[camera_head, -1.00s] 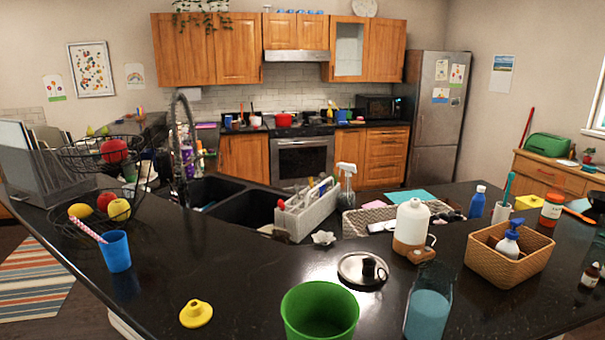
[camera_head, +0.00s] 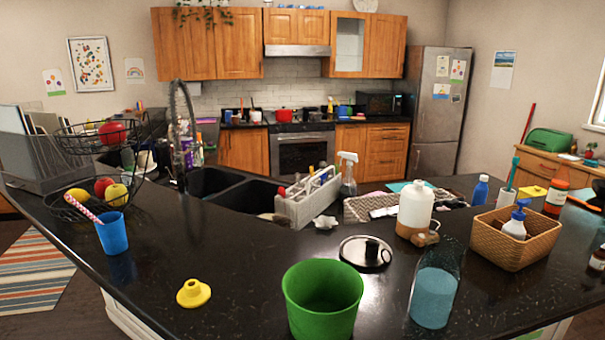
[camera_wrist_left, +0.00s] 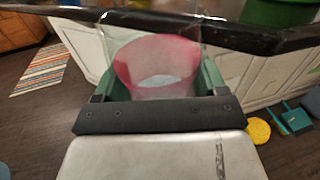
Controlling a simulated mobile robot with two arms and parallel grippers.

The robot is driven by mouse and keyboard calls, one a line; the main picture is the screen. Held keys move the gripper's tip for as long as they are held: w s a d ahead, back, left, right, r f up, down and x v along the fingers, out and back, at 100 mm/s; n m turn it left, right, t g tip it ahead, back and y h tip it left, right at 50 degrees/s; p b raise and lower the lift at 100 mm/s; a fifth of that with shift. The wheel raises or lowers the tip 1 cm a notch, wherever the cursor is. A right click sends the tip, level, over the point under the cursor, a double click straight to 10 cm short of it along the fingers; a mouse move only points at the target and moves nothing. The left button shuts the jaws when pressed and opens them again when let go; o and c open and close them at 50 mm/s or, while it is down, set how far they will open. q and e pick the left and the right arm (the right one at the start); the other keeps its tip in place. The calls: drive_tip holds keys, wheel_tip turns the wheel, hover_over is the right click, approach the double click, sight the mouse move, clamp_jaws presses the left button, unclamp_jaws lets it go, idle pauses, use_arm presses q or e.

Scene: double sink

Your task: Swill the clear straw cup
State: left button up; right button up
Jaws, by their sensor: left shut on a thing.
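My left gripper (camera_wrist_left: 157,84) shows in the left wrist view, its green fingers shut on the two sides of a clear cup (camera_wrist_left: 152,58). The cup has a pink tint in its lower part and a pale, whitish base. No straw is visible in it. The cup is held out in front of the white cabinet side, by the dark counter edge. The head view shows neither gripper nor this held cup. The double sink (camera_head: 236,203) is dark and lies beyond the counter in the head view.
On the counter (camera_head: 240,265) stand a green tub (camera_head: 322,307), a clear blue-bottomed tumbler (camera_head: 433,297), a round lid (camera_head: 353,257), a yellow funnel-like piece (camera_head: 193,293) and a blue cup with a striped straw (camera_head: 112,234). A grey caddy (camera_head: 308,207) stands beside the sink.

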use_arm(q)
drive_tip(key=a, duration=1)
drive_tip(key=d, duration=1.2)
drive_tip(key=shift+w, duration=0.1)
drive_tip(key=a, duration=1.2)
drive_tip(key=d, duration=1.1)
drive_tip(key=shift+r, duration=0.1)
drive_tip(key=shift+d, duration=0.3)
drive_tip(key=a, duration=1.2)
drive_tip(key=d, duration=1.2)
drive_tip(key=shift+d, duration=0.4)
drive_tip(key=shift+a, duration=0.7)
drive_tip(key=shift+d, duration=0.4)
use_arm(e)
drive_tip(key=shift+d, duration=0.2)
